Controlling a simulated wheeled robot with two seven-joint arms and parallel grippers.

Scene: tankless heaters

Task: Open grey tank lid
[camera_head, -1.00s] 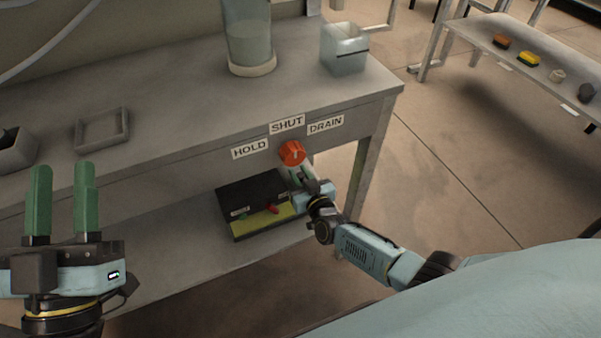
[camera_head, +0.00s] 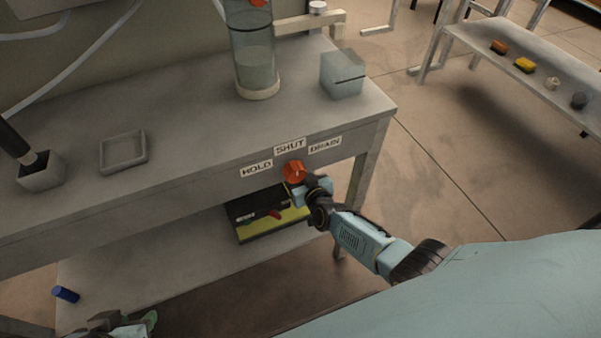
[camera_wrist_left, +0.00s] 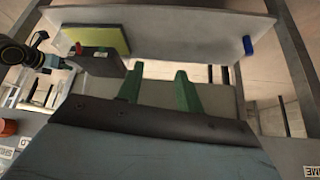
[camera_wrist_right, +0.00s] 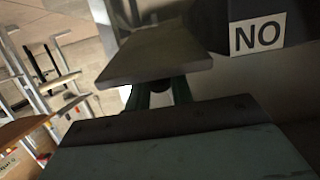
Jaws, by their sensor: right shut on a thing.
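I cannot tell for sure which thing is the grey tank. A grey box (camera_head: 342,76) stands on the table's right corner beside a clear cylinder (camera_head: 256,60). My left gripper (camera_head: 146,319) is low at the bottom edge of the head view. Its green fingers (camera_wrist_left: 156,85) are apart and empty in the left wrist view. My right gripper (camera_head: 299,184) is at the orange knob (camera_head: 294,171) under the SHUT label, its fingertips hidden. In the right wrist view its fingers (camera_wrist_right: 160,92) are under a dark slab (camera_wrist_right: 155,55); the contact is unclear.
A black-and-yellow box (camera_head: 268,215) with a red knob sits on the lower shelf (camera_head: 180,270). A blue cylinder (camera_head: 66,294) lies there. A shallow tray (camera_head: 123,152) and a grey holder (camera_head: 42,178) with a dark handle stand on the table. Another bench stands back right.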

